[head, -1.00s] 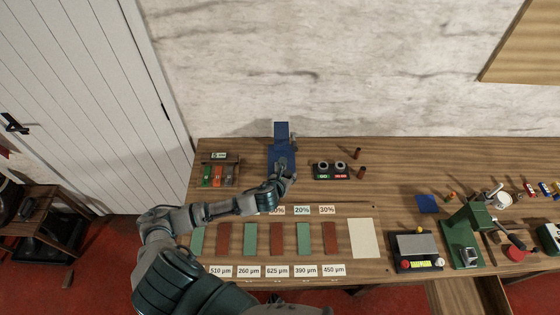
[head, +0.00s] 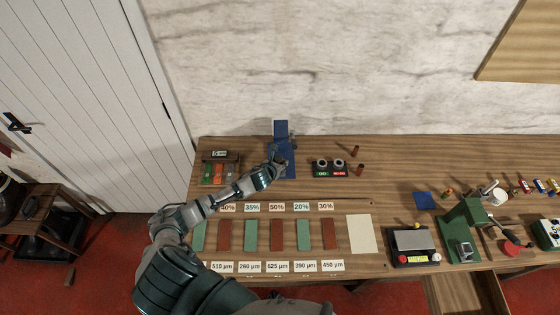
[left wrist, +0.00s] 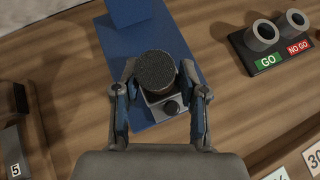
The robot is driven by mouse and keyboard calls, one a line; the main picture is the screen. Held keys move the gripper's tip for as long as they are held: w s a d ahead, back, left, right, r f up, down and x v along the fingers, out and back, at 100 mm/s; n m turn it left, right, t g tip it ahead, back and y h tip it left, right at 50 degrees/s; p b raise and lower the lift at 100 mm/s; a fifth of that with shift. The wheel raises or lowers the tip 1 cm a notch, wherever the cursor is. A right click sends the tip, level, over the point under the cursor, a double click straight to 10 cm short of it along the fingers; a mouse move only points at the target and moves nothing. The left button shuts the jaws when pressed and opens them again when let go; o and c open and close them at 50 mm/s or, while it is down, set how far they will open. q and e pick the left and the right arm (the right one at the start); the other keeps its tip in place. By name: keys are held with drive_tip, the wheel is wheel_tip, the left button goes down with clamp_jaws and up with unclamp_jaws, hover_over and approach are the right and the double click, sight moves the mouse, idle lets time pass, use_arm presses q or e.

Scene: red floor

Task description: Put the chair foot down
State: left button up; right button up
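A dark round piece with a textured top, which I take for the chair foot (left wrist: 155,70), shows between the fingertips of my left gripper (left wrist: 158,68) in the left wrist view. The fingers lie close against its two sides. Below it is a blue fixture with a flat base (left wrist: 185,40) and a raised panel; it also shows in the head view (head: 289,172). I cannot tell whether the piece touches the fixture. My right gripper is not in view.
The GO / NO GO gauge (head: 329,170) stands right of the fixture, with two brown cylinders (head: 360,170) beyond it. A small rack (head: 220,170) stands to the left. Green and red strips (head: 250,235) lie in front. Wood between the gauge and the blue pad (head: 424,200) is mostly clear.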

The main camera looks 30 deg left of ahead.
use_arm(q)
drive_tip(key=shift+o, duration=0.7)
drive_tip(key=shift+w+a+f, duration=0.1)
drive_tip(key=shift+w+a, duration=0.15)
drive_tip(key=shift+w, duration=0.05)
drive_tip(key=shift+a, duration=0.1)
drive_tip(key=shift+d+r, duration=0.25)
drive_tip(key=shift+d, duration=0.1)
drive_tip(key=shift+s+d+r, duration=0.1)
drive_tip(key=shift+s+r, duration=0.1)
drive_tip(key=a+v, duration=0.1)
drive_tip(key=v, duration=1)
drive_tip(key=shift+s+d, duration=0.15)
drive_tip(key=shift+d, duration=0.25)
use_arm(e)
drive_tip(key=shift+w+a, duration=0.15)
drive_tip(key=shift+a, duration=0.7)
